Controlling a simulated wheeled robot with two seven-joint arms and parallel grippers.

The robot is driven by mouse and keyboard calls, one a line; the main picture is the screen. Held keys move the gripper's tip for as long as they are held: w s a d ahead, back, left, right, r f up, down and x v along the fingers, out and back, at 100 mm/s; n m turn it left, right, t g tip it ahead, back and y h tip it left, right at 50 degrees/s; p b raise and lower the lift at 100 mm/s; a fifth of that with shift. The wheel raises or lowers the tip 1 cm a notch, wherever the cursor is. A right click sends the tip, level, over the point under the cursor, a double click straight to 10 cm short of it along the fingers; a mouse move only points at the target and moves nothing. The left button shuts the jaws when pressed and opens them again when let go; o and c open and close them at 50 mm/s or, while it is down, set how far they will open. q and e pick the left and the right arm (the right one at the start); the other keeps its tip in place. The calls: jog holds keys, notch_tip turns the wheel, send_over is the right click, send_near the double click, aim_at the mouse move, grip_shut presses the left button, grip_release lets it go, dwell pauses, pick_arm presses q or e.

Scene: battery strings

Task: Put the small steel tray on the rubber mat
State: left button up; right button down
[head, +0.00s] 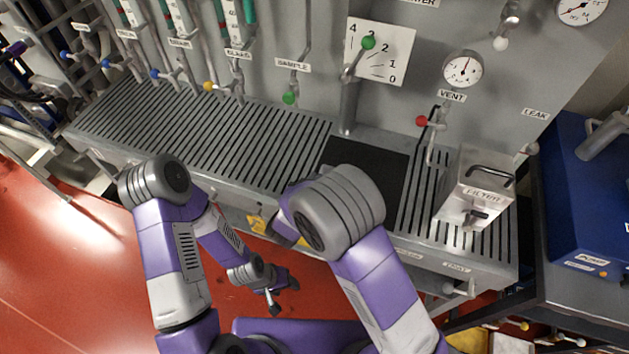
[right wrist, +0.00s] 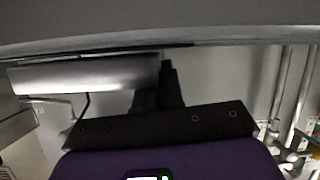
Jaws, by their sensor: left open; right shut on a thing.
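The black rubber mat (head: 372,164) lies flat on the slotted steel bench, its near part covered by my right arm. No tray shows in the head view. My right gripper is hidden behind its own arm there. In the right wrist view my right gripper (right wrist: 165,85) has its dark fingers closed. A pale steel piece (right wrist: 85,75), apparently the small steel tray, meets them from the left; its full shape cannot be made out. My left gripper (head: 284,293) is open, low in front of the bench and away from the mat.
The slotted bench (head: 215,140) is mostly clear left of the mat. A steel filter box (head: 474,188) with a black handle stands right of it. Valve levers and pipes stick out from the panel behind. A blue pump unit (head: 590,190) stands at the far right.

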jog(key=shift+f, duration=0.2)
jog(key=c, duration=1.3)
grip_release()
jog(key=shift+o, duration=0.2)
jog(key=shift+r, duration=0.15)
jog(key=shift+s+a+r, duration=0.15)
jog(key=shift+s+r, duration=0.05)
jog(key=p+v, duration=0.2)
jog(key=v, duration=0.9)
jog(key=shift+s, duration=0.25)
